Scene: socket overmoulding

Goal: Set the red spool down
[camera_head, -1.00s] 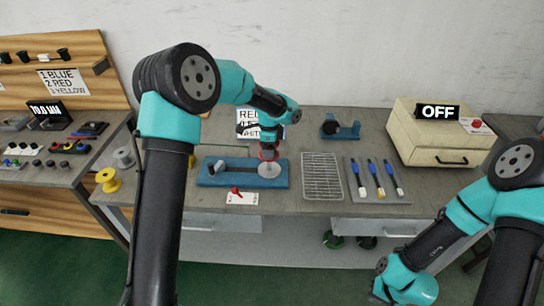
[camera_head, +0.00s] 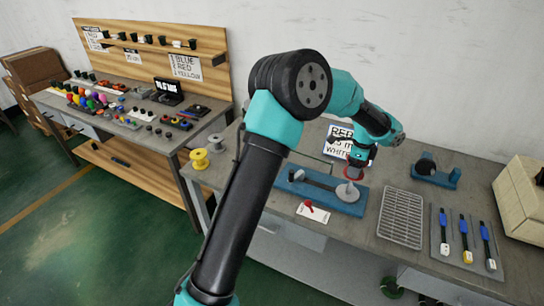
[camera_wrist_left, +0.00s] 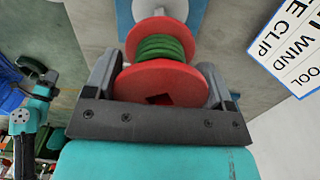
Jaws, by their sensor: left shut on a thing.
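My left gripper (camera_head: 355,165) is shut on the red spool (camera_head: 354,174), pointing down over the blue fixture (camera_head: 318,194). The spool shows red flanges with green wire wound between them in the left wrist view (camera_wrist_left: 160,82), with a finger on each side. The spool is at the pale grey disc (camera_head: 347,193) at the right end of the fixture; I cannot tell whether they touch. The gripper partly hides the spool in the head view.
A yellow spool (camera_head: 200,160) and a grey spool (camera_head: 215,143) stand at the bench's left end. A wire rack (camera_head: 401,218) and a tray of blue-handled tools (camera_head: 464,240) lie right of the fixture.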

